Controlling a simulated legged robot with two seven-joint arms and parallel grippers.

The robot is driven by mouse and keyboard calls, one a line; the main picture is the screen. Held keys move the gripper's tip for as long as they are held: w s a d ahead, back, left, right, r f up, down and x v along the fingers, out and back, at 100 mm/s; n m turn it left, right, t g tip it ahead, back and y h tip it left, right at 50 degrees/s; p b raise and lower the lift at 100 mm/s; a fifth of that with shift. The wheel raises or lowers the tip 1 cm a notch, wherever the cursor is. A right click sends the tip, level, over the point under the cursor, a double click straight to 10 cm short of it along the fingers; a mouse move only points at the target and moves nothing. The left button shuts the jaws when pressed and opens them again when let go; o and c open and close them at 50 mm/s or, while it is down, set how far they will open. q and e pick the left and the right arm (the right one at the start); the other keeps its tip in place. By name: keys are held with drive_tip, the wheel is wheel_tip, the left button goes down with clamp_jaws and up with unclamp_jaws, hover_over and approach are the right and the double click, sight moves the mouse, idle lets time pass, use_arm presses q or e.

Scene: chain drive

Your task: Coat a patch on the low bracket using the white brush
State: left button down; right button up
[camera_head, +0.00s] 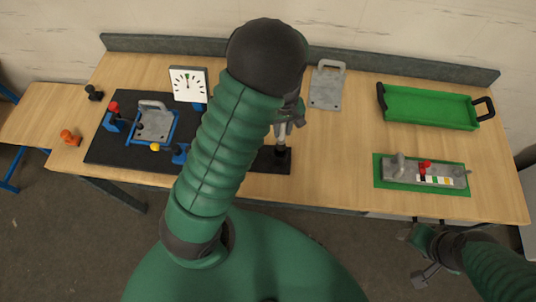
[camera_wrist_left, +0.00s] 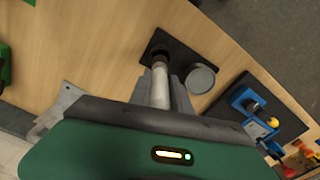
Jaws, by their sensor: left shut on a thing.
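My left gripper (camera_head: 289,128) is over the right end of the black mat, partly hidden by my arm in the head view. In the left wrist view its fingers (camera_wrist_left: 160,92) are shut on a pale, upright-looking cylinder (camera_wrist_left: 159,80) with a dark end at the mat. It may be the white brush; no bristles show. A grey plate with a raised handle (camera_head: 155,122) sits in a blue frame on the mat, and another (camera_head: 325,90) stands at the back. I cannot tell which is the low bracket. My right gripper (camera_head: 412,257) is open and empty off the table's front edge.
A round grey disc (camera_wrist_left: 200,79) is beside the held cylinder. A white dial (camera_head: 188,84) stands behind the blue frame. A green tray (camera_head: 430,107) and a grey fixture on a green mat (camera_head: 422,190) are at right. The table between is clear.

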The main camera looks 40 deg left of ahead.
use_arm(q)
drive_tip(key=shift+a, duration=0.1)
idle(0.4)
drive_tip(key=shift+s+a, duration=0.1)
drive_tip(key=shift+a, duration=0.1)
drive_tip(key=s+a+r+p, duration=0.2)
drive_tip(key=s+a+p, duration=0.1)
drive_tip(key=s+a, duration=0.65)
wheel_tip(320, 180, down, 6)
drive_tip(key=w+a+b, duration=0.1)
drive_tip(key=b, duration=0.5)
drive_tip(key=shift+w+f, duration=0.25)
drive_tip(key=shift+w, duration=0.05)
drive_tip(key=shift+a, duration=0.3)
drive_tip(key=shift+d, duration=0.2)
drive_tip(key=shift+a+f, duration=0.1)
drive_tip(key=shift+f, duration=0.35)
